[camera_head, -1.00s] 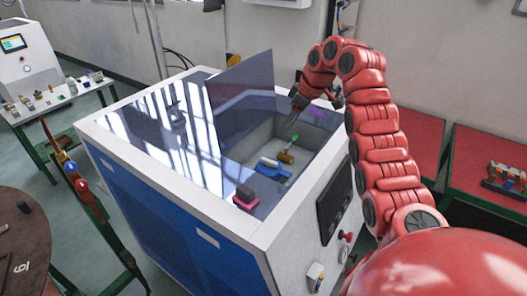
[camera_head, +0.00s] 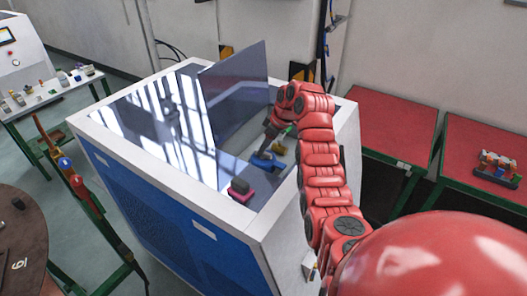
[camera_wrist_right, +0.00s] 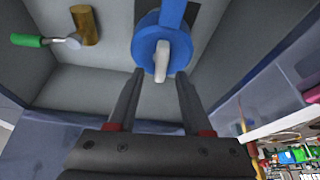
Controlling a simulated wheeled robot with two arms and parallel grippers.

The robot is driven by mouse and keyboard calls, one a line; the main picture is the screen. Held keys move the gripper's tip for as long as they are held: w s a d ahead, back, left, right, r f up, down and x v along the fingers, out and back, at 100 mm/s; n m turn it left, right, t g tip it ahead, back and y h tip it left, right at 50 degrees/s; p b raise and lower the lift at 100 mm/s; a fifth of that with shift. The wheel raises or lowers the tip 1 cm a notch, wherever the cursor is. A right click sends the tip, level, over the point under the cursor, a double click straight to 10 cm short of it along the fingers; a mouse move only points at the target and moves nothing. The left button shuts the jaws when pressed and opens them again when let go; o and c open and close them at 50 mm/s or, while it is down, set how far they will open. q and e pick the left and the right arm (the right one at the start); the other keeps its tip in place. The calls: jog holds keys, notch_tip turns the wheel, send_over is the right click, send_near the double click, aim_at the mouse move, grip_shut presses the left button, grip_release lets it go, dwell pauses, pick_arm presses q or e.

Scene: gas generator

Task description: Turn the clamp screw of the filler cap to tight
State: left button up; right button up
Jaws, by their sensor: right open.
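The filler cap appears to be the round blue part (camera_wrist_right: 147,48) inside the open compartment of the machine. A short white piece (camera_wrist_right: 161,62), which looks like its clamp screw, sticks out from it. In the head view the blue part (camera_head: 262,163) is partly hidden by my right gripper (camera_head: 265,152). In the right wrist view my right gripper (camera_wrist_right: 160,76) is open, with one fingertip on each side of the white piece. Nothing is clearly held, and contact cannot be told. My left gripper is not in view.
A brass fitting (camera_wrist_right: 86,25) with a green-handled lever (camera_wrist_right: 28,41) is beside the blue part. The compartment's walls surround the gripper. A raised dark panel (camera_head: 235,88) stands behind it, and a pink-and-black block (camera_head: 241,190) sits on the machine top (camera_head: 150,110).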

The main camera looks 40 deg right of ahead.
jog(key=shift+x, duration=1)
jog(key=shift+a, duration=0.1)
grip_shut()
